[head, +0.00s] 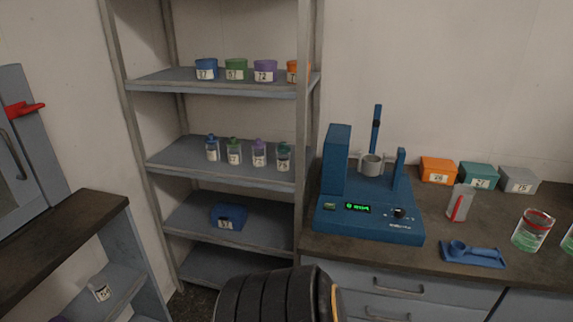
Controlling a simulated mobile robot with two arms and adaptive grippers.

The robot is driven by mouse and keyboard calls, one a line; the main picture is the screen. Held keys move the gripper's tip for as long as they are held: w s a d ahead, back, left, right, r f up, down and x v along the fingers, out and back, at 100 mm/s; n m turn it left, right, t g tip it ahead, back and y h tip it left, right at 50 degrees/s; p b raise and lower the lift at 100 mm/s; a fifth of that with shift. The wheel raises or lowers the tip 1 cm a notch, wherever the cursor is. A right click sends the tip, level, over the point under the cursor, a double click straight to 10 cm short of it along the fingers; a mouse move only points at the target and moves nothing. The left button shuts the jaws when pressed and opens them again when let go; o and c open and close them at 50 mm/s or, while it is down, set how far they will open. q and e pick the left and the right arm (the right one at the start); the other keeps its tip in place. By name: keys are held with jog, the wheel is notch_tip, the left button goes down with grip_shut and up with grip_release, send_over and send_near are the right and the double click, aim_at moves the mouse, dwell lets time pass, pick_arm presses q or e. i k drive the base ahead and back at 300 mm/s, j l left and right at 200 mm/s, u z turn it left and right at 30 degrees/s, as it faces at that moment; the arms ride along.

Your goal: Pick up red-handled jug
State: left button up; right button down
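A grey, upright jug (463,199) with a red strip of handle on its front stands on the dark worktop, right of the blue sieve shaker (368,222). It stands apart from the things around it. Neither of my grippers shows in the head view, so I cannot see how they stand relative to the jug.
A blue scoop on a tray (473,254) lies in front of the jug. A red-rimmed clear container (533,231) stands to its right. Orange (438,170), teal (478,175) and grey (517,179) boxes stand behind. A grey shelf rack (222,152) stands left of the worktop.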

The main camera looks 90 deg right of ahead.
aim_at(463, 195)
jog(key=z, duration=3.95)
